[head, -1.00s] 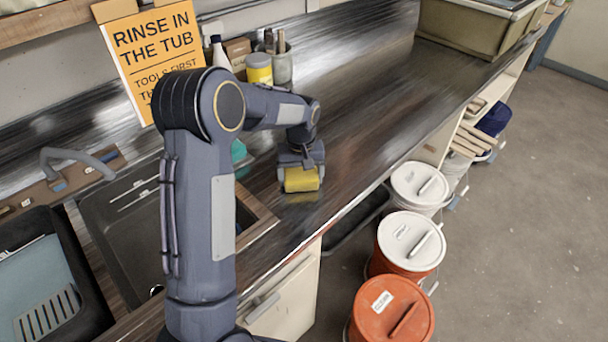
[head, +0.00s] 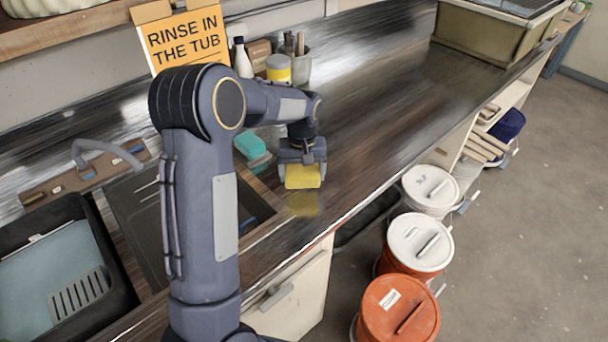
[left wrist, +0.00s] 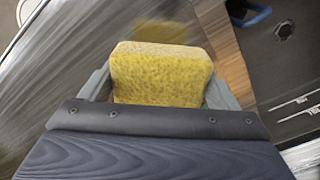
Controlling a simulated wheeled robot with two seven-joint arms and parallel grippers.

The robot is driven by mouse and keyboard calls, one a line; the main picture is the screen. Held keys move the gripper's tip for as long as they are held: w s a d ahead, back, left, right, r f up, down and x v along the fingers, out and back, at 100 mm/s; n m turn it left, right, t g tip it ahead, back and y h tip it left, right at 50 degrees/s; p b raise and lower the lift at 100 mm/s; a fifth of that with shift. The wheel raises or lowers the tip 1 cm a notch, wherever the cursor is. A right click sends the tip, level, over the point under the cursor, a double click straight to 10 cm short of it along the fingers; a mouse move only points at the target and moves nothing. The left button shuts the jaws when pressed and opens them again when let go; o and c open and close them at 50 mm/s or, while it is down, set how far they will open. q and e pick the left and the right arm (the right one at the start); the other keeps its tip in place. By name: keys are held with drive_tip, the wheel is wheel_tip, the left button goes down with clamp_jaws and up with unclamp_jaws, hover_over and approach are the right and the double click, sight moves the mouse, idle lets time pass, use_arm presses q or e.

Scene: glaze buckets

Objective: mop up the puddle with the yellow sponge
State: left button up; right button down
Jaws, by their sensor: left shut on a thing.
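My left gripper (head: 303,170) is shut on the yellow sponge (head: 303,177) and holds it over the dark, shiny counter, right of the sink. The left wrist view shows the sponge (left wrist: 160,75) between the two grey fingers. A faint yellowish patch (head: 302,204) shows on the counter just below the sponge; it looks like its reflection. I cannot make out a clear puddle edge among the glossy streaks. The sponge appears slightly above the counter. My right gripper is not in view.
The sink (head: 255,205) lies left of the gripper, with a teal sponge (head: 250,146) behind it. A white bottle (head: 242,58), a yellow-labelled jar (head: 278,69) and a tool cup (head: 300,66) stand at the back. Lidded buckets (head: 420,241) stand below the front edge.

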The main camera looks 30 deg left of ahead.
use_arm(q)
drive_tip(key=shift+s+a+r, duration=0.1)
drive_tip(key=shift+r, duration=0.6)
drive_tip(key=shift+r+p, duration=1.2)
drive_tip(key=shift+r, duration=0.15)
drive_tip(key=shift+f, duration=0.1)
